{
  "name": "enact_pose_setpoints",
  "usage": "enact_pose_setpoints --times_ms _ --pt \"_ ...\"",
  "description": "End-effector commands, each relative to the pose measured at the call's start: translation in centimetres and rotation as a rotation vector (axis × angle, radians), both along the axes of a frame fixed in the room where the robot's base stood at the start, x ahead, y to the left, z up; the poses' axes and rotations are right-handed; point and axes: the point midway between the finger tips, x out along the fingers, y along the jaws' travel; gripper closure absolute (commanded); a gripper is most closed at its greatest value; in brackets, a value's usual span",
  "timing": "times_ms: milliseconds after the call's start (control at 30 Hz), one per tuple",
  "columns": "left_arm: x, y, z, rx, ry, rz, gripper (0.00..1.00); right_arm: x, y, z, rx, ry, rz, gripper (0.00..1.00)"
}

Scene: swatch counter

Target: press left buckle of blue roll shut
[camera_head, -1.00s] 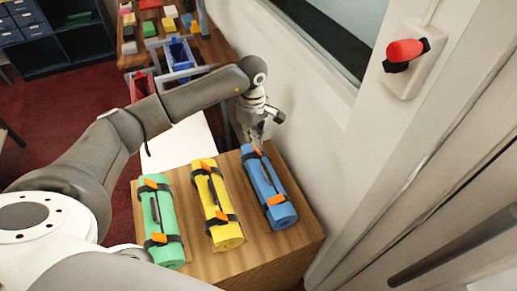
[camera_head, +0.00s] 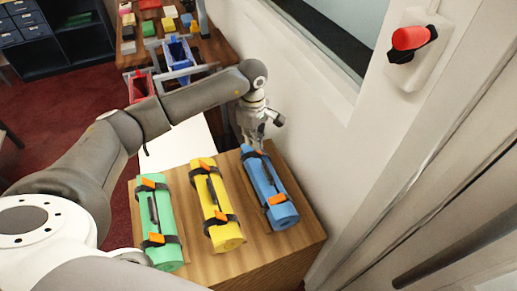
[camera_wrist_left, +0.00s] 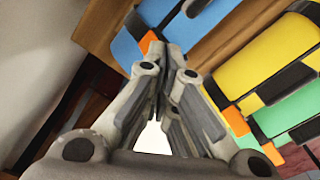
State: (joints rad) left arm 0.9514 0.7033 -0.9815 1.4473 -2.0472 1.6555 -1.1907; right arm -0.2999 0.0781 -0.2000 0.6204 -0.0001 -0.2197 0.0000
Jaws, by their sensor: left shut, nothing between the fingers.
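The blue roll (camera_head: 268,184) lies on the wooden counter, right of the yellow roll (camera_head: 216,205) and green roll (camera_head: 160,228). Black straps circle it. One orange buckle (camera_head: 277,199) shows on its near strap. The far-end buckle is mostly hidden by my left gripper (camera_head: 258,147) in the head view. In the left wrist view an orange buckle (camera_wrist_left: 148,41) shows on the blue roll (camera_wrist_left: 130,48), right beside the fingertips of my left gripper (camera_wrist_left: 166,52). The gripper is shut and empty, pointing down at the far end; contact cannot be told. My right gripper is out of view.
The wooden counter (camera_head: 262,262) has bare wood around the rolls. A white wall stands close on the right, with a red-handled fixture (camera_head: 409,38). Behind are a blue bin (camera_head: 178,53), a red bin (camera_head: 141,86) and a table with coloured blocks.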

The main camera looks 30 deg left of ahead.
Motion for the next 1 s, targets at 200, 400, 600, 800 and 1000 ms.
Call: enact_pose_setpoints --times_ms 200,400,600,800,1000 --pt "-0.1 0.1 -0.6 0.000 0.001 0.000 1.00 0.0 0.1 -0.5 0.001 0.000 0.000 0.60" --pt "-0.2 0.1 -1.1 0.000 0.001 0.000 1.00 0.0 0.1 -0.9 0.001 0.000 0.000 0.60" --pt "-0.3 0.2 -1.6 0.000 0.001 0.000 1.00 0.0 0.0 -1.3 0.000 0.000 0.000 0.60" --pt "-0.3 0.3 -2.1 0.000 0.000 0.000 1.00 0.0 0.0 -1.8 0.000 0.000 0.000 0.60" --pt "-0.4 0.3 -2.6 0.000 0.000 0.000 1.00 0.0 -0.1 -2.2 -0.001 0.000 0.000 0.60"
